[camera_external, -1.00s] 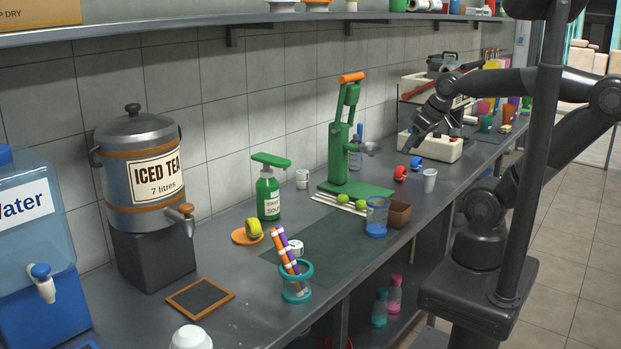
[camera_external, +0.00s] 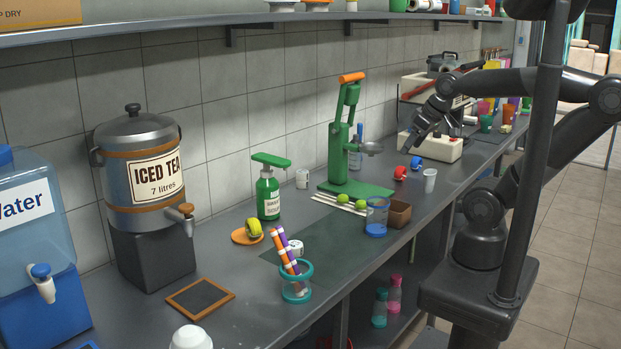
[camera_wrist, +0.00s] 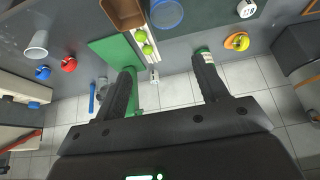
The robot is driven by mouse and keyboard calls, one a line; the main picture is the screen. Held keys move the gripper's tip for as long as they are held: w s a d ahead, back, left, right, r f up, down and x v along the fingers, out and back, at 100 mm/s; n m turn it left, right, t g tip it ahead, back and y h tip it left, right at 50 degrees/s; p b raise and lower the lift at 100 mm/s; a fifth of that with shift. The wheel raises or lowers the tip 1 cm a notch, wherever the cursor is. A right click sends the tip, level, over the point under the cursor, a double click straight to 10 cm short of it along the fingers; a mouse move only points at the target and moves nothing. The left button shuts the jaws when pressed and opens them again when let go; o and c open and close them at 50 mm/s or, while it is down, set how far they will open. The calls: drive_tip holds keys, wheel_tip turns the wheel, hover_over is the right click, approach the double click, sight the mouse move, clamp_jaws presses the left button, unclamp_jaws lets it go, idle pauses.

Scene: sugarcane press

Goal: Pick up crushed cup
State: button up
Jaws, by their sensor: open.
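My gripper (camera_external: 411,145) is open and empty, held above the counter beyond the green press. In the wrist view its two fingers (camera_wrist: 167,62) are wide apart with nothing between them. A pale cup (camera_external: 430,181) stands on the counter to the right of the red mug; it also shows at the left of the wrist view (camera_wrist: 36,44). I cannot tell which of these is crushed.
The green press (camera_external: 341,150) stands near the wall. Red mug (camera_external: 400,173), blue mug (camera_external: 416,163), limes (camera_external: 360,205), blue-based cup (camera_external: 376,220) and brown box (camera_external: 397,213) crowd the counter around it. A soap bottle (camera_external: 268,193) stands left.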

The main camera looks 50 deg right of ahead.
drive_tip(key=m+g+h, duration=0.6)
drive_tip(key=m+h, duration=0.1)
drive_tip(key=m, duration=1.1)
approach(430, 172)
drive_tip(key=shift+s+x, duration=0.15)
drive_tip(key=shift+x, duration=0.85)
drive_tip(key=shift+s+x, duration=0.15)
drive_tip(key=shift+x, duration=0.85)
drive_tip(key=shift+w+x, duration=0.15)
drive_tip(key=shift+x, duration=1.6)
drive_tip(key=shift+w+x, duration=0.15)
drive_tip(key=shift+x, duration=1.55)
drive_tip(key=shift+a+f, duration=0.15)
drive_tip(key=c, duration=1.1)
